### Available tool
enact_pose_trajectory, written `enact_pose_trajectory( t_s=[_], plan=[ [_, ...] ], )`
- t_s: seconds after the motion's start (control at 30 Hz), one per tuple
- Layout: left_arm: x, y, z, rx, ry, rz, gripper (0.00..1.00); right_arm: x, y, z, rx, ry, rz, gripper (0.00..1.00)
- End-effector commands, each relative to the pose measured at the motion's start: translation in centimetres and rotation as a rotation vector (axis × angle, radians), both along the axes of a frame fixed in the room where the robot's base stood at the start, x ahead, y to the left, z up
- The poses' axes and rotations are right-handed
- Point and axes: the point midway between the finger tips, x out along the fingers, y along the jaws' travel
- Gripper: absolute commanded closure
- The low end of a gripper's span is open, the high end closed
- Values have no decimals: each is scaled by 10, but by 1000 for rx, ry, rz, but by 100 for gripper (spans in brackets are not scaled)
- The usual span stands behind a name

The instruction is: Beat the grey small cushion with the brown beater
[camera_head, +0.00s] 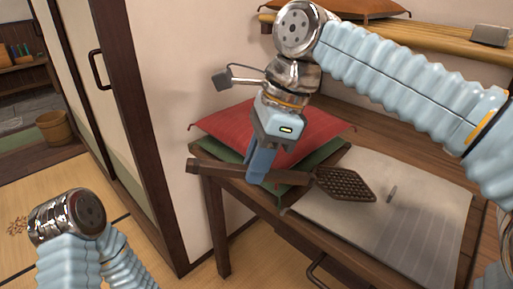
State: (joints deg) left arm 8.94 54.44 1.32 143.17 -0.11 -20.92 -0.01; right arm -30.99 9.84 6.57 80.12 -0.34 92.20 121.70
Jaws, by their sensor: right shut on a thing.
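My right gripper (262,166) points down, shut on the handle of the brown beater (345,186). The handle runs left past the fingers, and the woven paddle extends right, over the edge of a pale grey flat piece (425,222). This piece lies on the wooden table (296,232), with a small dark grey mark or object on it. I cannot tell whether it is the grey small cushion; no other clearly grey cushion shows. My left arm shows at the lower left, its gripper out of view.
A red cushion (225,124) lies on a green cushion (330,152) at the table's back left, behind my right gripper. A shelf (430,32) above holds an orange-brown cushion (362,9) and a small grey box-like thing (491,36). A sliding-door frame (150,130) stands left.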

Motion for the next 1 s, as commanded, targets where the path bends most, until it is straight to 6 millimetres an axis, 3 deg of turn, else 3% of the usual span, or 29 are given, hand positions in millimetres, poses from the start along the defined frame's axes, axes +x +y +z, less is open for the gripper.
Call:
enact_pose_trajectory(
  t_s=[0.13, 0.37, 0.43, 0.57, 0.83, 1.0],
  plan=[
    [0, 0, 17, 0, -1, 0, 57, 0, 0, 17, 1, -1, 0, 100],
    [1, 0, 70, 0, -2, 1, 57, -1, 0, 73, 1, -2, -1, 100],
    [1, 0, 59, -1, -2, 0, 57, 0, 1, 76, 3, -3, 0, 100],
    [0, 0, 57, 0, -1, 0, 57, -1, 0, 88, 1, 0, -1, 100],
    [-1, -5, 58, -9, 2, -12, 57, -1, 0, 89, 1, 0, -1, 100],
    [-1, -4, 16, -7, 2, -9, 57, -1, 0, 33, -2, 2, -1, 100]
  ],
)
